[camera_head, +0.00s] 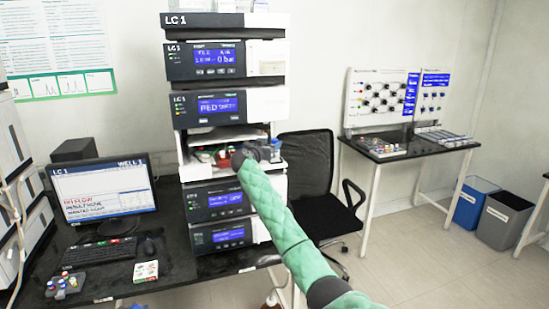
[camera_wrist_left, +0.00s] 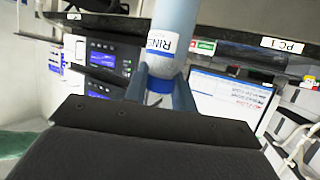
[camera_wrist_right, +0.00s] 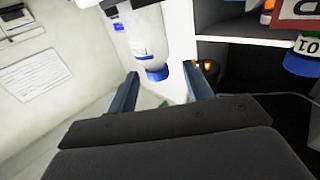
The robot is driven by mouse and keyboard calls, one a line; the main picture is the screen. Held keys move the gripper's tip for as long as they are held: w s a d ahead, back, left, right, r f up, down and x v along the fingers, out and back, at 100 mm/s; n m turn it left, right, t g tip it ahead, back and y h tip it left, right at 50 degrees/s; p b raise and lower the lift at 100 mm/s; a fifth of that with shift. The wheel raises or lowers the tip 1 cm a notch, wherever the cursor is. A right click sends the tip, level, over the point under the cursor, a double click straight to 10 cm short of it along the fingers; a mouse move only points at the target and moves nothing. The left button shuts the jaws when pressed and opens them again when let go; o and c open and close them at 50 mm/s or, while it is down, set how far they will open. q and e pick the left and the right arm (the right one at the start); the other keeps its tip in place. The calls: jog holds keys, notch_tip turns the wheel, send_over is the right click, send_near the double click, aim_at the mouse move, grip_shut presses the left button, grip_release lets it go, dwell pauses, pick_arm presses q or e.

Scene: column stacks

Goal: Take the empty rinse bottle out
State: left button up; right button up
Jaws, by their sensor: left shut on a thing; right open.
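A pale bottle with a white label reading "RINS…" (camera_wrist_left: 172,28) and a blue band shows in the left wrist view. My left gripper (camera_wrist_left: 160,84) is shut on its blue-banded end. That gripper is outside the head view. My right gripper (camera_head: 246,155) is at the open shelf of the instrument stack; the right wrist view (camera_wrist_right: 160,80) shows its fingers open and empty. Beyond those fingers is another pale bottle (camera_wrist_right: 148,35) with a blue cap and a label, apart from them. How full either bottle is, I cannot tell.
The instrument stack (camera_head: 228,60) stands at the back. Small items (camera_head: 207,156) sit on its shelf beside the right gripper. A monitor (camera_head: 104,192), keyboard (camera_head: 100,252) and vial rack (camera_head: 65,285) are on the black bench. A chair (camera_head: 307,175) is to the right; bins (camera_head: 502,220) stand farther right.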

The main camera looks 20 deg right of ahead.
aim_at(273, 142)
pick_arm(q)
notch_tip(273, 142, up, 3)
jog(key=shift+f+p, duration=0.15)
jog(key=shift+p, duration=0.7)
pick_arm(e)
jog(key=shift+w+d+r, duration=0.2)
jog(key=shift+w+d, duration=0.25)
jog(key=shift+d, duration=0.15)
jog(key=shift+w+d+r, duration=0.15)
jog(key=shift+w+d, duration=0.25)
jog(key=shift+d, duration=0.15)
jog(key=shift+w+d+f, duration=0.15)
jog(key=shift+w+f, duration=0.05)
jog(key=shift+w, duration=0.1)
jog(key=c, duration=0.8)
jog(key=shift+c, duration=0.2)
